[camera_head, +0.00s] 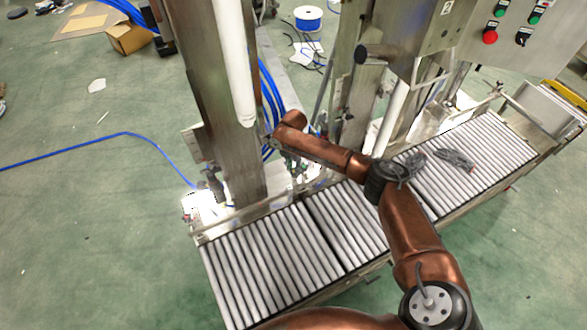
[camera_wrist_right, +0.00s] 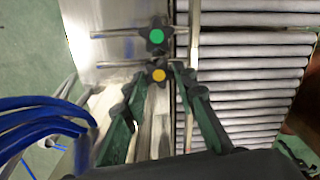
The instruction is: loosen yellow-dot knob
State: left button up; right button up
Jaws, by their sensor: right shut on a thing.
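The yellow-dot knob (camera_wrist_right: 159,75) is a dark lobed knob with a yellow centre. It shows in the right wrist view, just below a like knob with a green dot (camera_wrist_right: 156,37). My right gripper (camera_wrist_right: 156,84) has its dark green fingers on either side of the yellow-dot knob and is shut on it. The exact finger contact is hard to see. In the head view my right gripper (camera_head: 297,168) is small and partly hidden beside the steel column, and the knob cannot be made out there. My left gripper is not in view.
A roller conveyor (camera_head: 270,262) runs alongside the knobs, with dark crumpled things (camera_head: 455,159) on its far part. A steel column (camera_head: 222,100) stands left of my right gripper. Blue hoses (camera_wrist_right: 45,112) lie close on the left. A control panel (camera_head: 520,35) is at upper right.

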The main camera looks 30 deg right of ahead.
jog(key=n, duration=0.7)
jog(key=shift+s+d, duration=0.15)
dwell(0.4)
jog(key=o, duration=1.1)
notch_tip(320, 180, up, 12)
